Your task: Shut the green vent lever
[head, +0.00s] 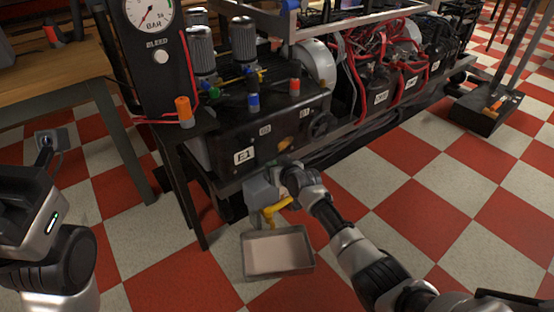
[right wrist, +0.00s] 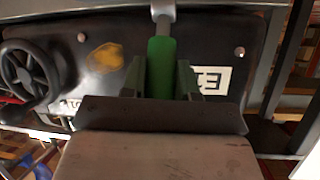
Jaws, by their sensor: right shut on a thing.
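The green vent lever (right wrist: 160,68) shows in the right wrist view as a green grip on a pale metal rod coming from the top edge. My right gripper (right wrist: 160,80) is shut on this grip, with a dark finger on each side. In the head view my right gripper (head: 261,190) is low at the front of the black machine, just above a yellow spout (head: 275,211). It hides the lever there. My left gripper (head: 51,139) is at the far left above the floor, away from the machine. Its jaws are too small to read.
A shallow tray (head: 309,264) lies on the floor below the yellow spout. The machine's front (head: 216,153) has an E1 label and a black handwheel (head: 320,124), also in the wrist view (right wrist: 22,72). A gauge post (head: 153,55) stands left.

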